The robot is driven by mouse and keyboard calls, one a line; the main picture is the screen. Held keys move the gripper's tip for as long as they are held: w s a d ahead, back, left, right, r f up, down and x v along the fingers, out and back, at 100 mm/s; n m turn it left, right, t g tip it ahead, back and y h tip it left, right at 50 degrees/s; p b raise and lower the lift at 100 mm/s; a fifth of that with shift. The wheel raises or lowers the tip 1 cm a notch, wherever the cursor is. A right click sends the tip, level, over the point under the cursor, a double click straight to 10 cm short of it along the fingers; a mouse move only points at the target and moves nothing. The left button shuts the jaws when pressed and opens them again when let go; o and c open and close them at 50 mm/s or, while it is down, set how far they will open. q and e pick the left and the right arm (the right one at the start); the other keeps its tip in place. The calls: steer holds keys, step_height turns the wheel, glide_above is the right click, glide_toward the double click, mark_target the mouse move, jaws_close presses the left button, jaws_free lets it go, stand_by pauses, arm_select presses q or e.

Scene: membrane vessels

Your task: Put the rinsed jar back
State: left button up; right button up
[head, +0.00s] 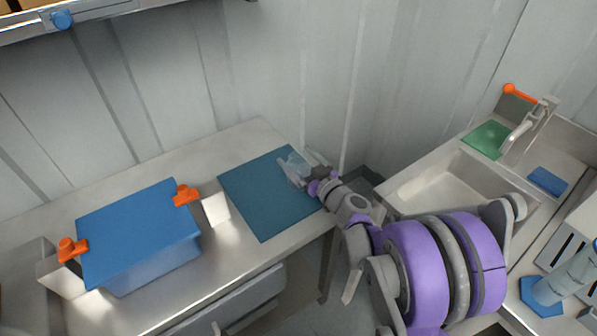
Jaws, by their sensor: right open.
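A clear, pale jar (295,165) is near the right part of a dark teal mat (255,205) on the left-hand counter. My right gripper (303,168) is at the jar, with its open fingers beside it. The fingers partly hide the jar, and I cannot tell whether they touch it. My right arm reaches in from the lower right. My left gripper is not in view.
A blue box (140,235) with orange clips (186,194) stands on the counter left of the mat. At right are a sink (455,185), a faucet (520,130), a green pad (486,139) and a blue sponge (547,181). A gap separates the counters.

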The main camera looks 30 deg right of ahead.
jaws_close()
stand_by(0.3)
